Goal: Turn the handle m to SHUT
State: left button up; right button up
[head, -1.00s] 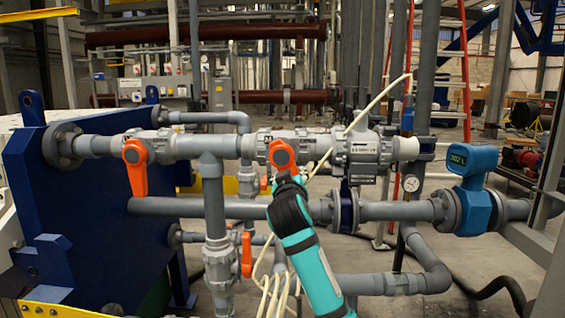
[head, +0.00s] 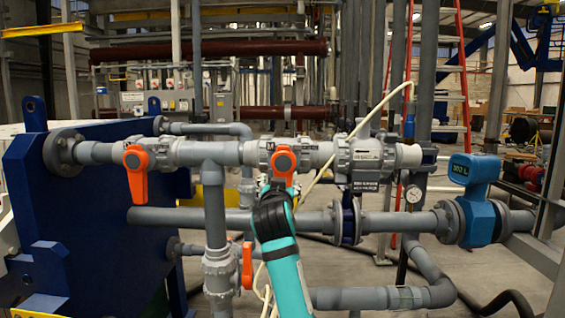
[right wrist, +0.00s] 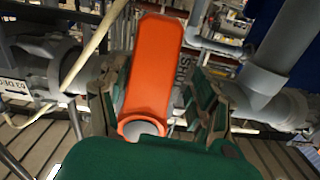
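The handle m (head: 284,164) is the orange lever on the middle valve of the upper grey pipe. It hangs down in the head view, its lower end hidden behind my right gripper (head: 272,193). In the right wrist view the orange handle (right wrist: 153,65) lies between the two fingers of my right gripper (right wrist: 158,108), with its grey pivot cap near the green palm. The fingers stand on either side of it, with a gap at the right; contact at the left is unclear. Part of the word SHUT shows beside the handle. My left gripper is not in view.
Another orange handle (head: 136,170) hangs at the left on the same pipe, and a third (head: 247,266) is on the lower vertical pipe. A cream hose (head: 337,160) crosses near the middle valve. A blue flow meter (head: 474,195) stands at the right.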

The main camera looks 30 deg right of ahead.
jog(key=shift+d, duration=0.15)
jog(key=shift+s, duration=0.3)
jog(key=v, duration=0.6)
jog(key=shift+s+a, duration=0.2)
